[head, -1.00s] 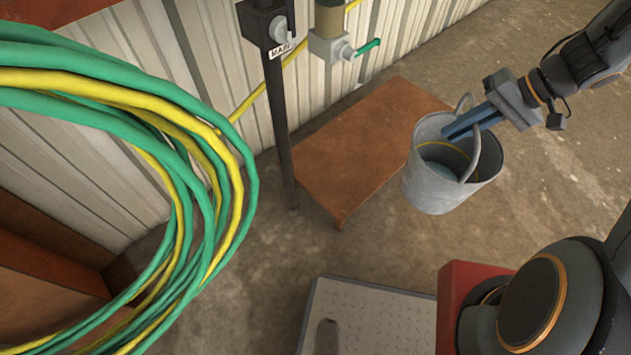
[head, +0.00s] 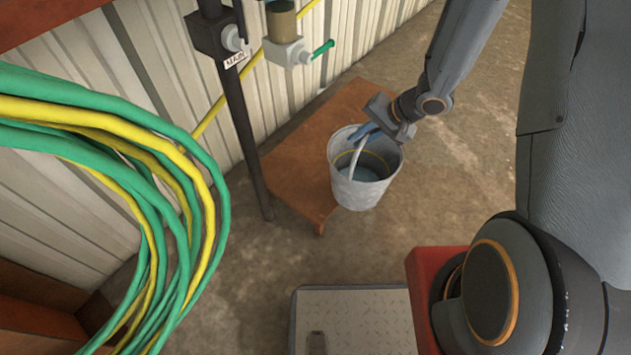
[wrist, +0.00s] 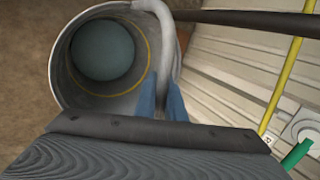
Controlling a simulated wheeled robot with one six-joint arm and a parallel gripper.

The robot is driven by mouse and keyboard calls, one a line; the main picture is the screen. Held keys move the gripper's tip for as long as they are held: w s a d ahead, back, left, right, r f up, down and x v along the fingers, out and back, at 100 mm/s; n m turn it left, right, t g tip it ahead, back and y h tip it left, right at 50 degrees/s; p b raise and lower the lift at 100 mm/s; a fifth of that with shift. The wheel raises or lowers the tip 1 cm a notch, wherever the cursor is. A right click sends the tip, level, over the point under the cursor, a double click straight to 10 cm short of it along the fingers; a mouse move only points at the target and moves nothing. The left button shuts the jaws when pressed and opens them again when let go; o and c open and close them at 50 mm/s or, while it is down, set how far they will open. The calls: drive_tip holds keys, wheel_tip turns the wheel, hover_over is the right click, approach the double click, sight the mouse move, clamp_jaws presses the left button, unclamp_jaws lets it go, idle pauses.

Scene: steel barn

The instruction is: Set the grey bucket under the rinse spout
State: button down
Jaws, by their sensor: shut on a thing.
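The grey bucket (head: 357,190) is a metal pail with a yellow line inside and a blue-grey round area, perhaps water, at its bottom. My gripper (head: 362,133) is shut on its pale handle, with the bucket hanging below. In the wrist view the blue fingers (wrist: 161,100) close on the handle beside the bucket's open mouth (wrist: 65,80). The bucket appears over or just in front of the low brown bench's (head: 300,165) right front edge; its exact height is unclear. A grey valve block with a green lever (head: 288,50) is on the wall; I cannot tell which outlet is the rinse spout.
A black pipe with a valve labelled MAIN (head: 240,120) stands left of the bench. A coil of green and yellow hose (head: 190,170) fills the left foreground. A metal plate (head: 350,310) lies on the floor in front. The bench top is bare.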

wheel_tip(320, 180, down, 6)
drive_tip(key=r+m+t, duration=0.1)
drive_tip(key=m, duration=0.1)
drive_tip(key=w+a+f+b, duration=0.4)
drive_tip(key=w+a, duration=0.6)
drive_tip(key=a, duration=0.4)
drive_tip(key=shift+w+h, duration=0.25)
drive_tip(key=shift+h, duration=0.05)
drive_tip(key=shift+f, duration=0.2)
drive_tip(key=c, duration=1.8)
unclamp_jaws()
drive_tip(key=shift+c, duration=0.2)
